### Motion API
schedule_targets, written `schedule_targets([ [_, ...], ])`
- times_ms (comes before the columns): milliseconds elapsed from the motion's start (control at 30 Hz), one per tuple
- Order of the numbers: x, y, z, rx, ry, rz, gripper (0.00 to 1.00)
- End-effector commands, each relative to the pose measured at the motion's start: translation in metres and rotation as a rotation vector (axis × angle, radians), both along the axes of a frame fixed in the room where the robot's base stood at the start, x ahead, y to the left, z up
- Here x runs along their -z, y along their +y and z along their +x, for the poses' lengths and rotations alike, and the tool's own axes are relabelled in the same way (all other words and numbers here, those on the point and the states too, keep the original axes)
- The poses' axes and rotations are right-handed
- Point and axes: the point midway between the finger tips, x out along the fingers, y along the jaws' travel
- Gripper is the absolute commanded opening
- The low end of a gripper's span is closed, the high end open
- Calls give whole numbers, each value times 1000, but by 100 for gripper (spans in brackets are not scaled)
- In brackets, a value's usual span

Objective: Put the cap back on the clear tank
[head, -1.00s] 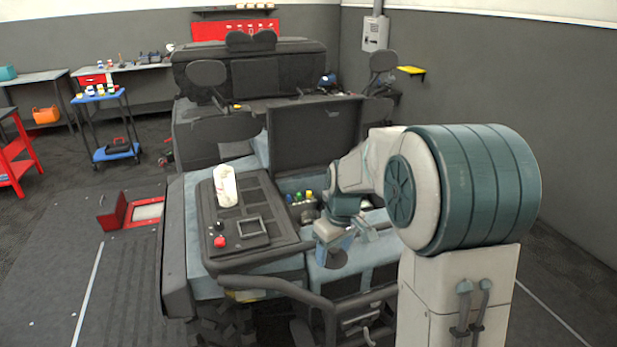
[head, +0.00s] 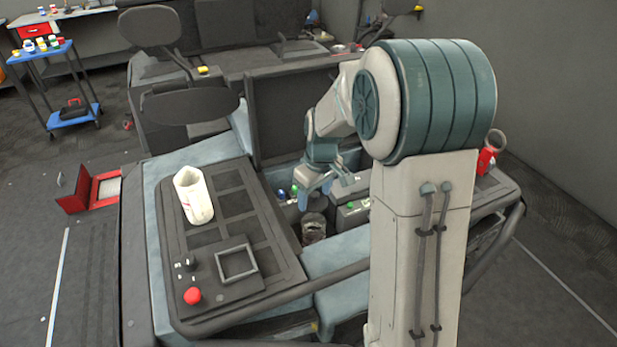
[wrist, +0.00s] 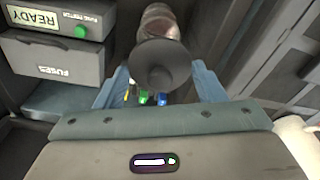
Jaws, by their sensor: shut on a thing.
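The clear tank (head: 313,229) stands in the open bay of the machine, below my gripper (head: 313,192) in the head view. Its glassy body (wrist: 160,22) also shows at the top of the wrist view. A dark round cap (wrist: 160,64) with a raised centre sits between the blue fingers of my gripper (wrist: 158,88), which is shut on it. In the wrist view the cap overlaps the near part of the tank; I cannot tell whether they touch. The cap is not clear in the head view.
A grey fuse tester (wrist: 50,25) reading READY, with a green button, stands beside the tank. A raised dark lid (head: 295,115) is behind the bay. A white container (head: 193,195) and a red button (head: 192,296) are on the left panel. Small coloured bottles (wrist: 150,99) stand in the bay.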

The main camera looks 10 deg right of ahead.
Motion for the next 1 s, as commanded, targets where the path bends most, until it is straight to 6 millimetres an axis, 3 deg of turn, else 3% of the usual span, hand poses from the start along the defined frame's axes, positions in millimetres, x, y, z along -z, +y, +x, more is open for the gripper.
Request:
schedule_targets([
  [367,22,0,-1,0,1,0,42],
  [800,63,0,0,0,0,0,42],
  [1000,71,0,0,0,0,0,42],
])
